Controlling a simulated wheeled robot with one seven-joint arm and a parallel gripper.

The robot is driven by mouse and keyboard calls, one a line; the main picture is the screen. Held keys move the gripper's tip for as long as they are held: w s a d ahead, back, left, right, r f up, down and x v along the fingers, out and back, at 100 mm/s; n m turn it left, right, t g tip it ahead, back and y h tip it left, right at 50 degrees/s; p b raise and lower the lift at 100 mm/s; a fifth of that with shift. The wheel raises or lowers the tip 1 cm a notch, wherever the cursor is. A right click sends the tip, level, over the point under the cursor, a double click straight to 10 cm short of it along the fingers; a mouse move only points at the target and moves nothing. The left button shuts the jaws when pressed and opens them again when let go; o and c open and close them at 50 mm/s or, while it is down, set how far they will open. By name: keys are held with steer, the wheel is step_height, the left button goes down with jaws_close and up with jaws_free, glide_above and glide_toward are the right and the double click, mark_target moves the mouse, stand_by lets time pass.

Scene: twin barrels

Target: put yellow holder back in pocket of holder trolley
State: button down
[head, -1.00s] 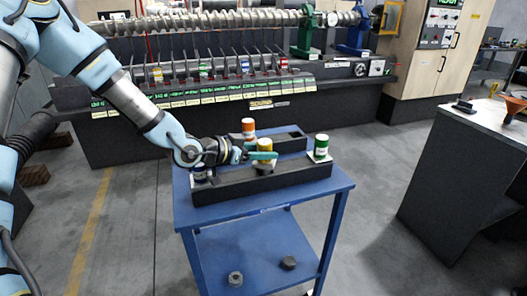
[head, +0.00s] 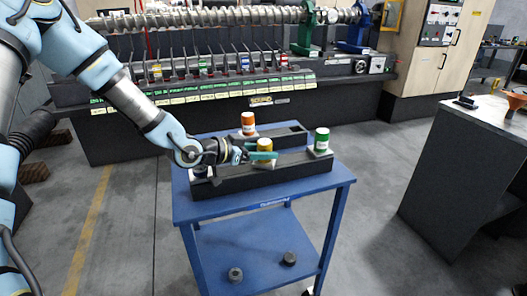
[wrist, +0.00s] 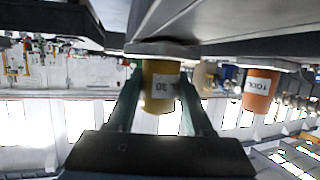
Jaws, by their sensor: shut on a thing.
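My gripper (head: 262,156) is shut on the yellow holder (head: 264,146), with its teal fingers on either side of it. The yellow holder is upright at the front black rack of the blue holder trolley (head: 262,206), between its two ends. In the wrist view, which appears upside down, the yellow holder (wrist: 160,88) with a white label is between the fingers. Its grey flange is close to the dark rack face (wrist: 230,30). I cannot tell whether it is fully seated, as the pocket is hidden.
A green holder (head: 321,140) stands at the right end of the front rack. An orange holder (head: 248,123) stands in the rear rack. A dark holder is partly hidden under my wrist at left. Two dark round pieces lie on the lower shelf (head: 262,262). A counter (head: 470,150) stands at right.

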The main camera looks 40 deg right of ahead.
steer(key=shift+f, duration=0.1)
steer(key=shift+c, duration=1.1)
jaws_free()
steer(key=b+v, duration=0.1)
steer(key=v, duration=0.9)
steer(key=shift+a+r, duration=0.2)
steer(key=shift+a, duration=0.15)
